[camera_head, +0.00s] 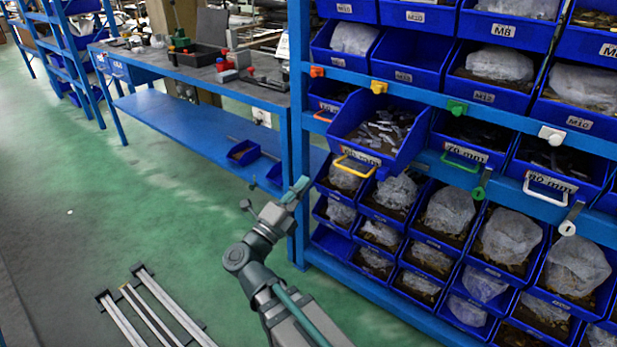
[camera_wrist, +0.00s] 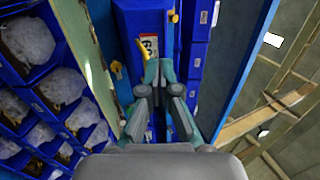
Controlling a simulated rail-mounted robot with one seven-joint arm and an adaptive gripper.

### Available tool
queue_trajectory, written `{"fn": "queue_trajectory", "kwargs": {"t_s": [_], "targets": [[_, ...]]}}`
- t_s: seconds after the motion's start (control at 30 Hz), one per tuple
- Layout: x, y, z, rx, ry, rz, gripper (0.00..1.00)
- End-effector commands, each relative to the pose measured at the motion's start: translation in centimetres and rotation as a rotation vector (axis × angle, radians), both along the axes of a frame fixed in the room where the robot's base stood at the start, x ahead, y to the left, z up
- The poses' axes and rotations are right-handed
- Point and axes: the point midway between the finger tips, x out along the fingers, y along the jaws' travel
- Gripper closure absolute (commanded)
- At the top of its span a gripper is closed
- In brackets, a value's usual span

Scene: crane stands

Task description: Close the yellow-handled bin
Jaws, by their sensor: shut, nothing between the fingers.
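The yellow-handled bin (camera_head: 350,128) is a blue bin holding dark parts, in the middle row of the rack. It juts out farther than the bins beside it. Its yellow handle (camera_head: 353,168) is on its lower front. My gripper (camera_head: 297,190) is in front and to the left of the bin, lower than the handle and apart from it in the head view. In the wrist view the bin (camera_wrist: 128,20) is ahead, with its yellow handle (camera_wrist: 141,47) by the fingertips; contact cannot be told. My gripper (camera_wrist: 158,72) is shut and empty.
The blue rack (camera_head: 298,60) holds many other bins, including neighbours with a green handle (camera_head: 460,163) and a white handle (camera_head: 545,188). A workbench (camera_head: 215,75) stands to the left. Metal rails (camera_head: 150,310) lie on the floor; the green floor between is clear.

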Motion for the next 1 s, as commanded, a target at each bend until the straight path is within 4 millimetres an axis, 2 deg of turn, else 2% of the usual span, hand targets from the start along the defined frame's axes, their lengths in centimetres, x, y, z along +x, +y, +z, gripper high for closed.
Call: {"fn": "queue_trajectory", "kwargs": {"t_s": [0.4,0.6,0.8,1.0], "targets": [[5.4,-4.8,3.1,-0.001,0.0,-0.001,1.0],[7.4,-6.7,4.2,-0.002,-0.001,0.0,1.0],[8.3,-7.7,4.8,-0.002,0.0,0.001,1.0],[8.5,-7.8,4.9,-0.002,0.001,0.003,1.0]]}}
